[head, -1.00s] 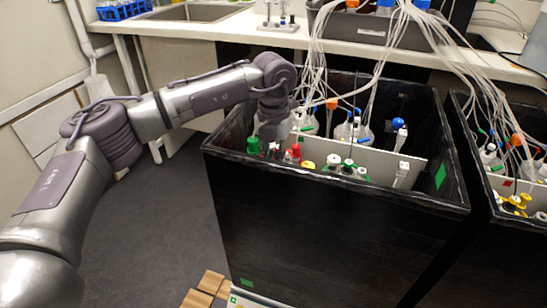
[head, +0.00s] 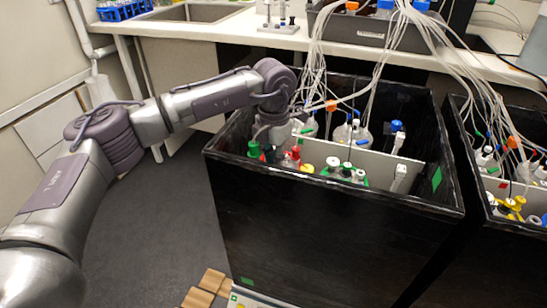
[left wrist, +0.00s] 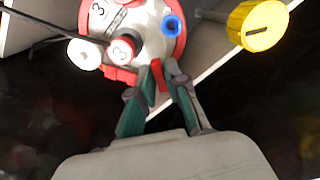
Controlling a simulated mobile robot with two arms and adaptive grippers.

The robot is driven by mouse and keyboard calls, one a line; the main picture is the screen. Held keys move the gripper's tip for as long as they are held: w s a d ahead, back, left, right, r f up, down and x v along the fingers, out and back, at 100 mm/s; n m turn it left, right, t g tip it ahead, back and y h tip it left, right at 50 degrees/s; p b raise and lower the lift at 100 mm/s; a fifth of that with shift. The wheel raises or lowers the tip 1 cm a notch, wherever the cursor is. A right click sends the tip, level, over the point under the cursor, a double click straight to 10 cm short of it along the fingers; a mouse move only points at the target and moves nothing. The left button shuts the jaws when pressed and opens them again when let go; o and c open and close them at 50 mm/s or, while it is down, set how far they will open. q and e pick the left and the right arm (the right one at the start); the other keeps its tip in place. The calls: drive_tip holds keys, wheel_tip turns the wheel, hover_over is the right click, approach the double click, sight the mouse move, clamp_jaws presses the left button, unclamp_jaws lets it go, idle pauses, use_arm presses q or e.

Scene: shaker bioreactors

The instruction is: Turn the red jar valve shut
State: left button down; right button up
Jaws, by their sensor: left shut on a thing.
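The red jar's lid (left wrist: 135,28) fills the top of the left wrist view, with a white top marked "3", a red rim and a blue port (left wrist: 174,25). My left gripper (left wrist: 156,78) reaches the lid's near edge, its two greenish fingers close together on the red valve, whose red part shows around and between the fingertips. In the head view my left gripper (head: 284,140) points down into the black box beside the red jar parts (head: 293,154), partly hiding them. The valve's exact angle cannot be told. My right gripper is in neither view.
The black box (head: 320,225) holds several jars, with a green cap (head: 254,149) left of the gripper and a yellow cap (head: 306,168) to its right. White tubes (head: 316,50) hang behind. A second black box stands at the right.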

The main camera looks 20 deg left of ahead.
use_arm(q)
drive_tip(key=m, duration=0.2)
drive_tip(key=shift+r+m, duration=0.1)
drive_tip(key=shift+m, duration=0.3)
drive_tip(key=m+p, duration=0.1)
drive_tip(key=m, duration=0.1)
drive_tip(key=shift+m, duration=0.4)
drive_tip(key=m, duration=0.4)
drive_tip(key=shift+m, duration=1.3)
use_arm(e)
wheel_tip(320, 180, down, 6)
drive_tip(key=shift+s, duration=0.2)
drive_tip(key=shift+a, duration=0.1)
use_arm(q)
drive_tip(key=c, duration=1.1)
unclamp_jaws()
drive_tip(key=shift+c, duration=0.2)
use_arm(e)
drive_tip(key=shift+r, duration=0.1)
